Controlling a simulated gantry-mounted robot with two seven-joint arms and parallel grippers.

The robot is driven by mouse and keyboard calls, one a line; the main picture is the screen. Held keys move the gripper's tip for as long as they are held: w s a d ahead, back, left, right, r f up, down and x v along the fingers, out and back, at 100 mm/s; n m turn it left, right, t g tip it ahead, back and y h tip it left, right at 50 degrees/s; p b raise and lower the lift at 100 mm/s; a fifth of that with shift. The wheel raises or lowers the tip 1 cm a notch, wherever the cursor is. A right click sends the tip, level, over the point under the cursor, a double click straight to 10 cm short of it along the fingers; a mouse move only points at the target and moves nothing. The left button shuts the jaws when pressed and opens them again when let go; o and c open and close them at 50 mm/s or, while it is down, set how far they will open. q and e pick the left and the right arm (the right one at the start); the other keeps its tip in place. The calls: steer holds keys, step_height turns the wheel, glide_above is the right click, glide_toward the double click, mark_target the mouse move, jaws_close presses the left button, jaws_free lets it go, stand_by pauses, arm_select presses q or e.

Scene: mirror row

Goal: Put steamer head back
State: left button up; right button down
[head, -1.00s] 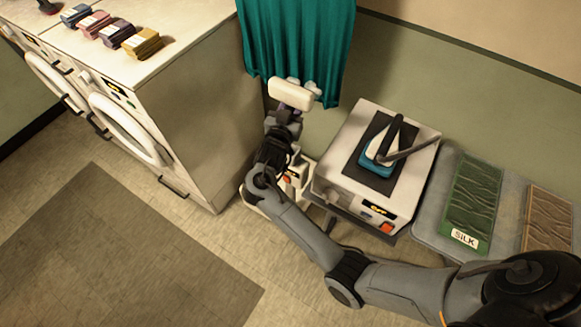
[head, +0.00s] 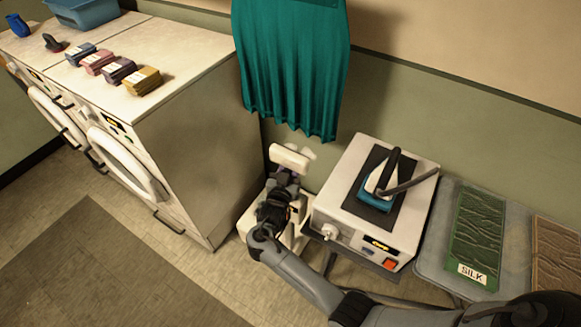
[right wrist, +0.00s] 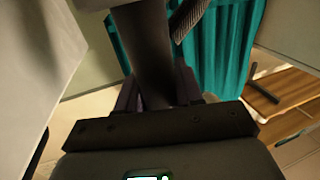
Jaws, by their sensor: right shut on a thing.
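The cream steamer head (head: 290,158) is in the head view, below the hem of the teal garment (head: 292,75). My right gripper (head: 284,178) is right beneath it, shut on its dark handle. In the right wrist view the handle (right wrist: 148,55) runs up between the fingers, with a ribbed hose (right wrist: 188,18) beside it. The pale steamer base (head: 262,215) stands on the floor between the washer side and the iron station, partly hidden by my right arm. Whether the head touches any holder cannot be told. My left gripper is not in view.
A blue iron (head: 378,190) rests on a white station (head: 330,200) right of my arm. A grey board (head: 430,240) with green and brown cloths lies further right. White washers (head: 160,70) stand left, with several folded stacks on top.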

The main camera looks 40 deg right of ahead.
stand_by(0.3)
steer(key=shift+f, duration=0.2)
steer(key=c, duration=0.9)
jaws_free()
steer(key=shift+c, duration=0.2)
steer(key=shift+o, duration=1)
steer(key=shift+r, duration=0.15)
